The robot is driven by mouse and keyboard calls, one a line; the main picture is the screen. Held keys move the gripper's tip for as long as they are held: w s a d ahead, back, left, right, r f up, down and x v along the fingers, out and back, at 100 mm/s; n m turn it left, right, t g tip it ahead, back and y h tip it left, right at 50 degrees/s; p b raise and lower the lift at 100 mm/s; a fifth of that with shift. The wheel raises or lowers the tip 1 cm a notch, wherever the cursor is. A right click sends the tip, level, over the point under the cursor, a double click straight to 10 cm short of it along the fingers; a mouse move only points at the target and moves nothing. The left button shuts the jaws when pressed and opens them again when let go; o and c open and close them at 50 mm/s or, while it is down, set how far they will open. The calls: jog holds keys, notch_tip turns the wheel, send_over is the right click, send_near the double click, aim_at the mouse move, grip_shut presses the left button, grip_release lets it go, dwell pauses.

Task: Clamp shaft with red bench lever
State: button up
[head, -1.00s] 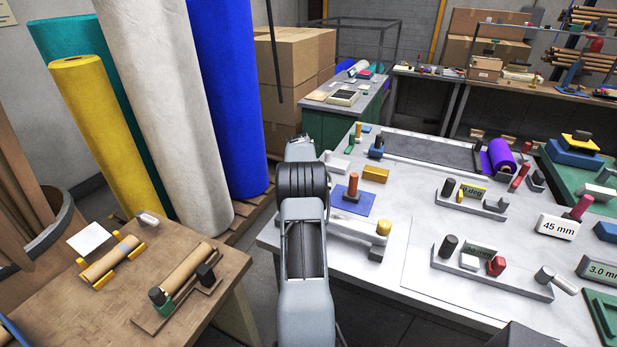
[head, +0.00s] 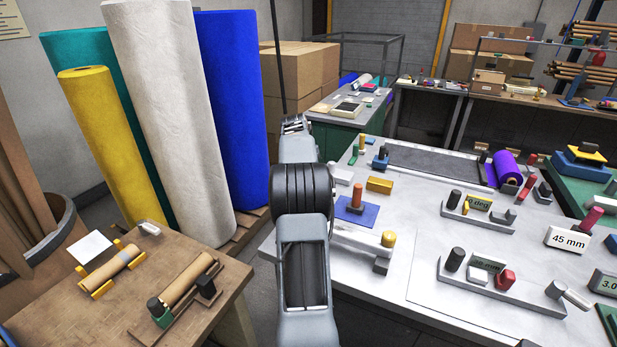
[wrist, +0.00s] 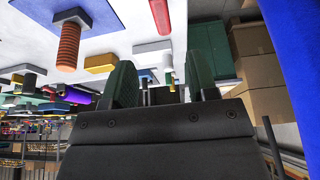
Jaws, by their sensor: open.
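Which part is the shaft I cannot tell for sure; a brown roll (head: 187,280) lies in a holder with a green-based dark post on the left wooden table. Red-handled parts on the white bench are a short red knob (head: 505,278) on a grey rail fixture and a red handle (head: 592,216) by the 45 mm block. In the wrist view a red upright rod (wrist: 160,14) shows at the top; I cannot match it to the head view. My gripper (wrist: 162,90) is open, green fingers apart, nothing between them. In the head view its fingers are hard to make out.
The white bench (head: 400,290) is crowded with fixtures: an orange post (head: 356,196) on a blue plate, a yellow block (head: 380,185), a purple roll (head: 507,167). Tall felt rolls (head: 160,120) stand at the left. A floor gap separates the two tables.

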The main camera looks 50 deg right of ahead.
jog(key=shift+v, duration=0.85)
